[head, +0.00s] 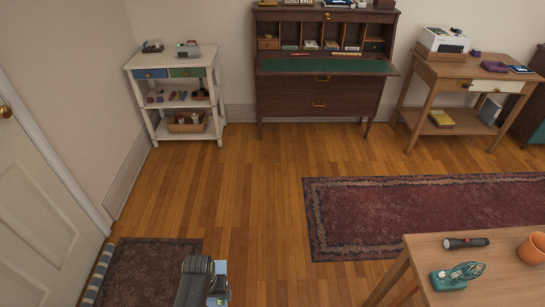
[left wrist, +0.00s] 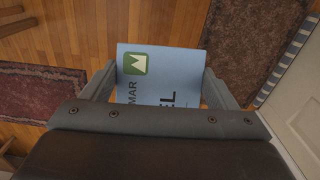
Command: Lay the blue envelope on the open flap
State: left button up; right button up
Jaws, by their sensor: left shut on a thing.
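The blue envelope (left wrist: 180,70) is light blue with a green logo and dark lettering, seen in the left wrist view. It is held between the two fingers of my left gripper (left wrist: 158,88), which is shut on it. In the head view, my left gripper (head: 213,285) is low at the bottom edge, with only a bit of the blue envelope (head: 221,268) showing beside it. The open flap (head: 325,66) is the green-lined, lowered front of the dark wooden desk at the back, far from the gripper. My right gripper is not in view.
A white shelf cart (head: 156,118) stands left of the desk and a wooden side table (head: 455,70) right of it. A red rug (head: 400,205) lies on the wood floor. A near table (head: 500,270) with a flashlight (head: 466,242) and orange cup is at lower right.

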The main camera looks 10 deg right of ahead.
aim_at(328, 66)
jog(key=i+z, duration=0.2)
jog(key=i, duration=0.5)
jog(key=i+j+z, duration=0.2)
jog(key=i, duration=0.55)
jog(key=i+l+z, duration=0.25)
jog(key=i+z, duration=0.2)
jog(key=i, duration=0.35)
jog(key=i+z, duration=0.45)
jog(key=i, duration=0.3)
jog(key=i+l, duration=0.1)
jog(key=i, duration=0.2)
jog(key=i+l, duration=0.1)
jog(key=i, duration=0.2)
jog(key=u, duration=0.05)
